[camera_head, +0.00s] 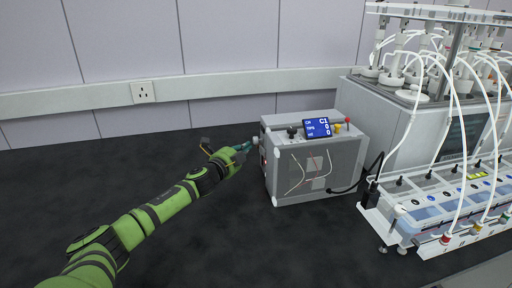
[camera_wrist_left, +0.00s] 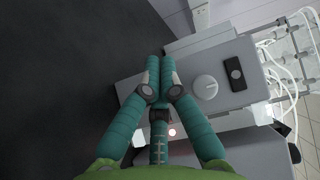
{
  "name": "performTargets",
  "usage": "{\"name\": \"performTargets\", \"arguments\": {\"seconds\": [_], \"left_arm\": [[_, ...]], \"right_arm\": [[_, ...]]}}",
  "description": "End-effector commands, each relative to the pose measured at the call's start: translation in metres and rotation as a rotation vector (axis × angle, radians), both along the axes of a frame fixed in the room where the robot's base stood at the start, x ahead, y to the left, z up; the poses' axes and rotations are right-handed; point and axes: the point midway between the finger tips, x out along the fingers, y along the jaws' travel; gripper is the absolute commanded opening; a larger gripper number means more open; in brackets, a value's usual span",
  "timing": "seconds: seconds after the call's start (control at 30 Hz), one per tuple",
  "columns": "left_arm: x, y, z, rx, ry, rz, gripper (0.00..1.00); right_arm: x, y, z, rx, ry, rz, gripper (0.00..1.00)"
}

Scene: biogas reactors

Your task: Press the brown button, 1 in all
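A grey control box (camera_head: 345,158) with a clear front and a small blue display (camera_head: 317,128) stands on the dark bench. My left gripper (camera_head: 243,150) is at the box's left side, with its fingertips close to that face; I cannot tell if they touch it. In the left wrist view the teal fingers (camera_wrist_left: 160,74) meet at their tips, with nothing seen held between them. I cannot make out a brown button for sure; the box's left face is seen at a steep angle and partly hidden by my gripper. My right gripper is in neither view.
A reactor unit (camera_head: 440,125) with many white tubes stands right of the box, with a row of coloured knobs in front. A black cable (camera_head: 350,188) runs between them. A wall socket (camera_head: 143,92) is behind. The bench (camera_head: 90,165) is clear on the left.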

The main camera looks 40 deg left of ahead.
Motion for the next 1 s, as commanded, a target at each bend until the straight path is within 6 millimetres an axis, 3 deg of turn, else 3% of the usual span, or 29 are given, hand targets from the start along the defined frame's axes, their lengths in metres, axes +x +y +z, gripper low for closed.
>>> {"name": "performTargets", "arguments": {"seconds": [0.17,0.63,1.0], "left_arm": [[-0.002,0.002,-0.001,0.001,0.001,0.002,0.0],[-0.036,0.029,-0.001,0.001,0.001,0.002,0.0],[-0.039,0.032,0.0,0.0,0.0,0.002,0.0]], "right_arm": [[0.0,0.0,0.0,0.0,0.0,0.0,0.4],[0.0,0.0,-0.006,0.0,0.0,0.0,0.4],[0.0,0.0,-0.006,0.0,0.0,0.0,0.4]]}}
